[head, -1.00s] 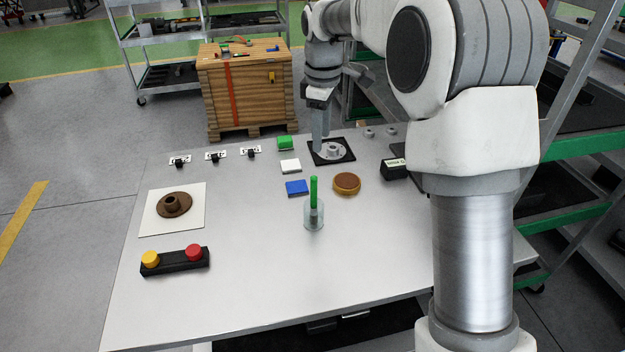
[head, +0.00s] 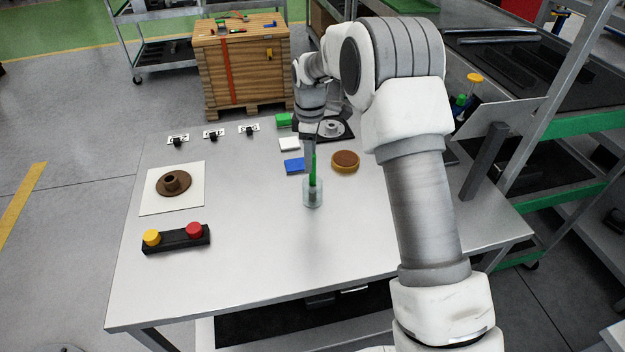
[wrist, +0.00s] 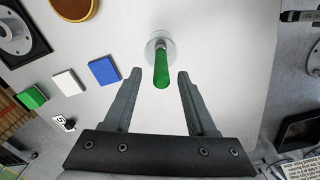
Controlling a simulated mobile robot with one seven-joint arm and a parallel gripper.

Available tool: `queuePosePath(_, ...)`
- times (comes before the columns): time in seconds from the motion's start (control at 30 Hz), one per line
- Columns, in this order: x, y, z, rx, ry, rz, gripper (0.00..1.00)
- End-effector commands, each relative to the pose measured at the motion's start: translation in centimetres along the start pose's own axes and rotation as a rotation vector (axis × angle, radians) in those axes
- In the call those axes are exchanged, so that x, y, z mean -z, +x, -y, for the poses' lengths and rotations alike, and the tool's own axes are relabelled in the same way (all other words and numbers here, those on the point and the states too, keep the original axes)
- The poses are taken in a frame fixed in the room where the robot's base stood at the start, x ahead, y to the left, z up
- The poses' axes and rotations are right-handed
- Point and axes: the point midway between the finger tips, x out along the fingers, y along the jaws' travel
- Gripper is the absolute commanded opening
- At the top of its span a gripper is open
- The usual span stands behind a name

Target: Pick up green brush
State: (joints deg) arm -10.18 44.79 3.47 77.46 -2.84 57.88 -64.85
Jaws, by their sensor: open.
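The green brush (head: 313,170) stands upright in a clear glass jar (head: 312,197) near the middle of the table, its green handle up. In the wrist view the green brush (wrist: 161,70) lies in line with the gap between my fingers, just past the fingertips. My gripper (wrist: 168,76) is open and empty, and no contact with the brush shows. In the head view my gripper (head: 309,148) points down just behind the brush, and its fingertips are partly hidden by the handle.
Blue (head: 294,165), white (head: 289,144) and green (head: 284,121) blocks lie behind the jar, with a round brown-topped tin (head: 345,161) to its right. A brown flanged part (head: 173,183) and a button box (head: 175,237) are at left. The table's front is clear.

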Motion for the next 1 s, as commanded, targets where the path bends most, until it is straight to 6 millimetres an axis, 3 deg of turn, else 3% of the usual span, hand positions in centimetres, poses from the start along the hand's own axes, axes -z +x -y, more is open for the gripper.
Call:
queuePosePath(0.23, -0.3, 1.8, 0.1, 0.001, 0.0, 0.002, 0.57)
queuePosePath(0.5, -0.6, 5.5, 0.1, 0.001, 0.0, 0.001, 0.57)
queuePosePath(0.8, -0.6, 6.0, 0.1, -0.001, 0.0, 0.0, 0.57)
queuePosePath(1.0, -0.6, 6.0, 0.1, -0.001, 0.0, 0.0, 0.21)
